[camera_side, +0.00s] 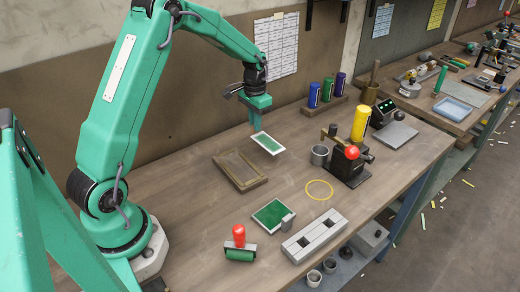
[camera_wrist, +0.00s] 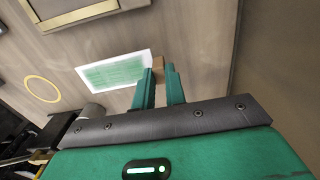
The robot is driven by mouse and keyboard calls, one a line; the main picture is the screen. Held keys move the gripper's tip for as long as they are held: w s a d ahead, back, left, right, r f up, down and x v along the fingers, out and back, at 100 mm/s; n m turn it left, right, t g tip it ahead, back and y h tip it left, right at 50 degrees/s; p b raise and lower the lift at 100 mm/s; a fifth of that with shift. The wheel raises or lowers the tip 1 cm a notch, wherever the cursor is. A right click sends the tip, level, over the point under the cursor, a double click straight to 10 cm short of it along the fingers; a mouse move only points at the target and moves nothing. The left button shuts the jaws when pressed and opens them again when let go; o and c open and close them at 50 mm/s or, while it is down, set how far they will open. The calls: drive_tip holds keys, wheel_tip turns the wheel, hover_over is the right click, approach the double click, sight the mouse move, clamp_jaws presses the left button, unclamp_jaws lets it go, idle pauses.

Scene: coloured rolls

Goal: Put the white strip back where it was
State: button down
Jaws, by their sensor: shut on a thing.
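My gripper (camera_side: 258,118) hangs over the back middle of the table. In the wrist view its two green fingers (camera_wrist: 160,85) are shut on a small brown block (camera_wrist: 159,66) at the end of a flat white strip with a green face (camera_wrist: 113,71). In the side view this white-bordered strip (camera_side: 268,143) hangs tilted just below the gripper and looks clear of the table. An empty wooden frame tray (camera_side: 262,184) lies below and left of it. A green plate (camera_side: 272,213) with a grey block at its corner lies nearer the front.
A red-handled green roller (camera_side: 239,245) and a pale slotted block (camera_side: 314,236) are at the front. A yellow ring (camera_side: 319,190) lies right of the tray. A black press with a red knob (camera_side: 351,152), a grey cup (camera_side: 319,155) and a bottle rack (camera_side: 325,107) stand right and behind.

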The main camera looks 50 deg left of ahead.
sight(255, 134)
drive_tip(key=shift+f, duration=1.95)
drive_tip(key=shift+f, duration=0.1)
drive_tip(key=c, duration=1.5)
unclamp_jaws()
drive_tip(key=shift+o, duration=0.2)
wheel_tip(255, 134, up, 12)
drive_tip(key=shift+f, duration=0.1)
drive_tip(key=shift+r, duration=0.25)
drive_tip(key=shift+s+d, duration=0.1)
